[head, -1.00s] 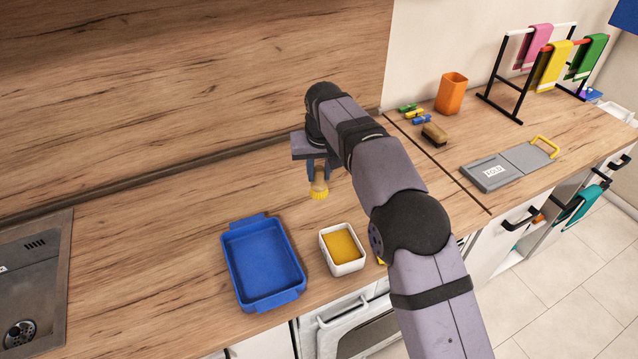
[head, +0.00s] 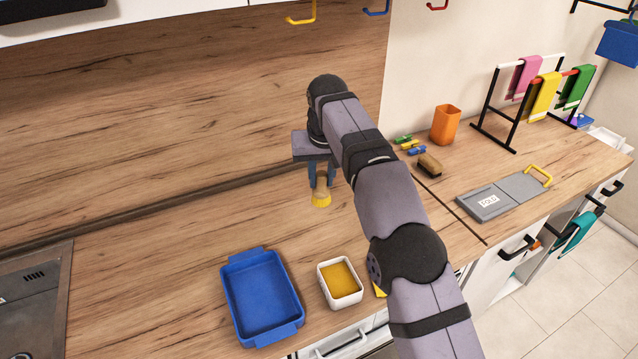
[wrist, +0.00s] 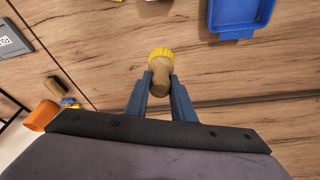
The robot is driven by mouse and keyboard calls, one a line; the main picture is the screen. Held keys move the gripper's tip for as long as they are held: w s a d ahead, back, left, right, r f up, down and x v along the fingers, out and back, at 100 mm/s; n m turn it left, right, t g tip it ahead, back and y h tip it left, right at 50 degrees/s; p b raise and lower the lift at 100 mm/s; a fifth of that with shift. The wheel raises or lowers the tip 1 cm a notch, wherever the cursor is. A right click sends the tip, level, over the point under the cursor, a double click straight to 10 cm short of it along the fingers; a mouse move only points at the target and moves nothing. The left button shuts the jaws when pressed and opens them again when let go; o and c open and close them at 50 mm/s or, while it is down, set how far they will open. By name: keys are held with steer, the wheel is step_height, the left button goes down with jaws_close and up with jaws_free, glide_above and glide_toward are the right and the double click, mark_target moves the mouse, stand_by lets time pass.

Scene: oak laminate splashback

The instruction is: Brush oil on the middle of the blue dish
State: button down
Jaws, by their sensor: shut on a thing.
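The blue dish (head: 262,297) sits on the counter at lower centre in the head view and looks empty. Its edge also shows at the top right of the wrist view (wrist: 240,18). My gripper (head: 319,184) is shut on a brush (head: 321,200) with a wooden handle and yellow bristles. The brush points down, bristles lowest, behind and to the right of the dish. In the wrist view the brush (wrist: 160,72) is between the two fingers (wrist: 160,90). A white bowl (head: 341,299) of amber oil (head: 340,279) stands right of the dish, apart from the gripper.
A metal sink (head: 30,300) is at the left. A wooden scrub brush (head: 430,164), clips, an orange cup (head: 445,125), a grey board (head: 500,195) and a towel rack (head: 520,100) stand at the right. The counter behind the dish is clear.

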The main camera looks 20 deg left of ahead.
mark_target(325, 184)
steer(key=shift+s+d+r, duration=0.45)
steer(key=shift+d+r, duration=0.05)
steer(key=shift+r, duration=0.25)
steer(key=shift+s+d+r+p, duration=0.25)
steer(key=shift+s+d+p, duration=0.1)
steer(key=shift+p, duration=0.15)
steer(key=s+d+f+p, duration=0.1)
steer(key=s+d+f, duration=0.5)
steer(key=s+f, duration=0.3)
steer(key=shift+d+f+p, duration=0.4)
steer(key=shift+f, duration=0.55)
steer(key=shift+f, duration=0.1)
steer(key=shift+f+b, duration=2.4)
steer(key=shift+f, duration=0.5)
steer(key=shift+f+b, duration=0.3)
steer(key=shift+f, duration=0.3)
steer(key=shift+r, duration=0.15)
